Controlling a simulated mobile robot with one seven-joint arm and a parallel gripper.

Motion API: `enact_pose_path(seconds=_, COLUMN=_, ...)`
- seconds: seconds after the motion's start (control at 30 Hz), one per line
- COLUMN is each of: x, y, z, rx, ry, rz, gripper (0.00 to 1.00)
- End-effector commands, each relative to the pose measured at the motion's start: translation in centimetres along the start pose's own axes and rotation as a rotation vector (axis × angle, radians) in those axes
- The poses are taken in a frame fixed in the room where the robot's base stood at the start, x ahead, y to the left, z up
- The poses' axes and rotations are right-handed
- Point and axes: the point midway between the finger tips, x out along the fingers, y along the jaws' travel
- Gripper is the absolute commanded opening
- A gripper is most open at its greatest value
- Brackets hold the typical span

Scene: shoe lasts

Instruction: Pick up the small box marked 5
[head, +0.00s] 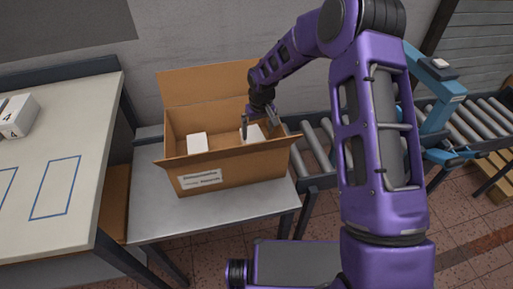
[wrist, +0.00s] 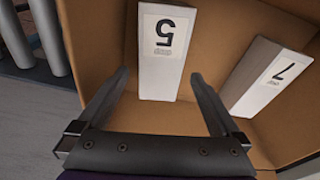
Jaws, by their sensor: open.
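The small white box marked 5 (wrist: 166,62) stands inside the open cardboard carton, ahead of my fingers in the wrist view. In the head view a white box (head: 252,133) at the right inside the carton, close to my gripper, appears to be it, but its number cannot be read there. My gripper (wrist: 157,85) is open and empty, its fingers spread on either side below the box's near end. In the head view my gripper (head: 258,122) reaches down into the carton's right part. The fingers do not visibly touch the box.
A box marked 7 (wrist: 268,75) stands tilted in view at the right in the carton. The carton (head: 235,172) has raised flaps and sits on a grey table (head: 150,212). A roller conveyor (head: 316,148) is at right. White boxes marked 4 (head: 18,117) lie on the left table.

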Motion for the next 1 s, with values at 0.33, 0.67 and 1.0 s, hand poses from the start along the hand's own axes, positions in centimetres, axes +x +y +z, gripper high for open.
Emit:
enact_pose_path(seconds=0.33, x=3.2, y=-0.1, z=0.1, rx=0.0, ry=-0.002, rz=0.0, gripper=1.0)
enact_pose_path(seconds=0.67, x=7.1, y=-0.2, z=0.1, rx=0.0, ry=-0.001, rz=0.001, gripper=1.0)
enact_pose_path(seconds=1.0, x=7.1, y=-0.2, z=0.1, rx=0.0, ry=0.0, rz=0.001, gripper=0.78)
